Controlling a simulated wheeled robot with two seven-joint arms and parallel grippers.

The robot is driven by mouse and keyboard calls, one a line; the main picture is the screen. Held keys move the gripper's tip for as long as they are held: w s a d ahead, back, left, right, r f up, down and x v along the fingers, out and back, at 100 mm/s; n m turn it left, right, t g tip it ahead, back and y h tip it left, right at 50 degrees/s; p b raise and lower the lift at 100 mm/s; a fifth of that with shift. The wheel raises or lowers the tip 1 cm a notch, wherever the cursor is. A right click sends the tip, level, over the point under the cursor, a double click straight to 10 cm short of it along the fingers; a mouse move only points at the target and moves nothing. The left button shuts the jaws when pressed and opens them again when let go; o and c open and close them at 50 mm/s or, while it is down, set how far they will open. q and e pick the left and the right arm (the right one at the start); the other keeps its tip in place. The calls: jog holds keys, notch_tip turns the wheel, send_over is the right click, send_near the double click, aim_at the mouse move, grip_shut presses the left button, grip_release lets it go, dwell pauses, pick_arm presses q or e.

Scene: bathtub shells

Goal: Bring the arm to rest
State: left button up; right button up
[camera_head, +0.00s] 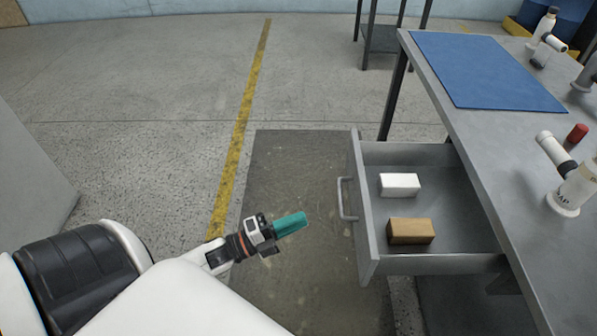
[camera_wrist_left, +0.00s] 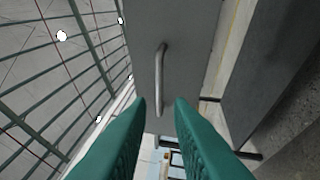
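My left gripper (camera_head: 300,221) has teal fingers and is left of the open drawer in the head view, pointing toward it. In the left wrist view its two fingers (camera_wrist_left: 161,101) stand apart with nothing between them. The metal drawer handle (camera_head: 344,199) is on the drawer's front panel (camera_head: 363,210), to the right of the fingertips and apart from them. The handle also shows in the left wrist view (camera_wrist_left: 160,78), ahead of the fingers. My right gripper is not in view.
The pulled-out drawer holds a white box (camera_head: 399,185) and a brown box (camera_head: 410,231). Above it is a grey workbench (camera_head: 452,105) with a blue mat (camera_head: 487,70), white bottles and a red cylinder (camera_head: 577,133). The floor left of the drawer is clear.

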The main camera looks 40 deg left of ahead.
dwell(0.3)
pick_arm(q)
jog(key=s+f+n+g+y, duration=0.3)
jog(key=f+n, duration=0.2)
jog(key=f, duration=0.5)
jog(key=s+f+n+g+y, duration=0.35)
jog(key=f+n, duration=0.25)
jog(key=f, duration=0.3)
jog(key=s+f+n+g+y, duration=0.2)
jog(key=f+n+y, duration=0.25)
jog(key=f, duration=0.55)
jog(key=s+d+f+n+g, duration=0.6)
jog(key=s+f+g, duration=0.15)
jog(key=s, duration=0.45)
jog(key=s+a+r+p, duration=0.1)
jog(key=s+r+p, duration=0.4)
jog(key=s+p, duration=0.6)
jog(key=shift+s+a+r+h+p, duration=0.15)
jog(key=shift+s+a+h+p, duration=0.15)
jog(key=shift+p, duration=0.9)
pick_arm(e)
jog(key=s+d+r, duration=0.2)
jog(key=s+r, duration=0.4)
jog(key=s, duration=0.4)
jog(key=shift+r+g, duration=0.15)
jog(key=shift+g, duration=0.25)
